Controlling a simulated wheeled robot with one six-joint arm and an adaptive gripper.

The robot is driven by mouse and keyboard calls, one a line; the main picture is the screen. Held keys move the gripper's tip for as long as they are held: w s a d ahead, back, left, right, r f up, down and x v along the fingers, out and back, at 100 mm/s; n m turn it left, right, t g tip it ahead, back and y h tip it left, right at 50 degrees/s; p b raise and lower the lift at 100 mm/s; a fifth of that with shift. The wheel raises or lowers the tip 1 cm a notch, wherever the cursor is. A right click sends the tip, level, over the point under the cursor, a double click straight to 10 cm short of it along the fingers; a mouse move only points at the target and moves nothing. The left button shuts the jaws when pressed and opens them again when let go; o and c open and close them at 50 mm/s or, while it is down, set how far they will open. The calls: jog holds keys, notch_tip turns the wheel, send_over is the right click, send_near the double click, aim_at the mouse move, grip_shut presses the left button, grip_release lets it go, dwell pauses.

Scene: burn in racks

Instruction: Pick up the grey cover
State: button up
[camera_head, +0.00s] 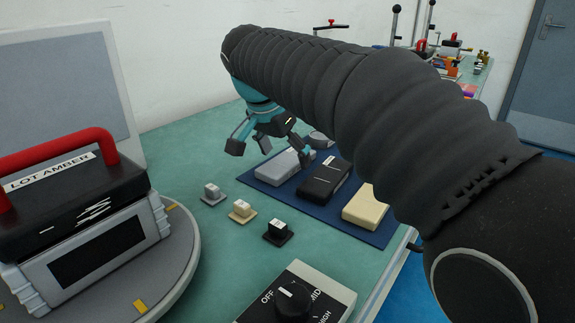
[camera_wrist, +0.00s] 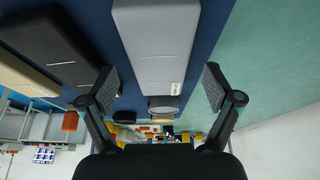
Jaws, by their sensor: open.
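The grey cover (camera_head: 279,168) is a light grey block lying on the dark blue mat (camera_head: 262,183), at its left end in the head view. In the wrist view the grey cover (camera_wrist: 157,45) runs down the middle, between the fingers. My gripper (camera_head: 268,149) is open above and beside it. In the wrist view my gripper (camera_wrist: 161,88) has one finger on each side of the cover, with gaps, and holds nothing. Whether the fingertips are down at the cover's height is hard to tell.
A black cover (camera_head: 325,180) and a cream cover (camera_head: 366,207) lie right of it on the mat. Three small parts, grey (camera_head: 212,194), cream (camera_head: 242,210) and black (camera_head: 278,231), stand in front. A red-handled LOT AMBER box (camera_head: 85,215) and dial box (camera_head: 297,297) stand nearer.

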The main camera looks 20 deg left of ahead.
jog(key=shift+w+f, duration=0.15)
jog(key=shift+f, duration=0.25)
jog(key=c, duration=1.4)
jog(key=shift+o, duration=0.2)
jog(key=shift+r, duration=0.1)
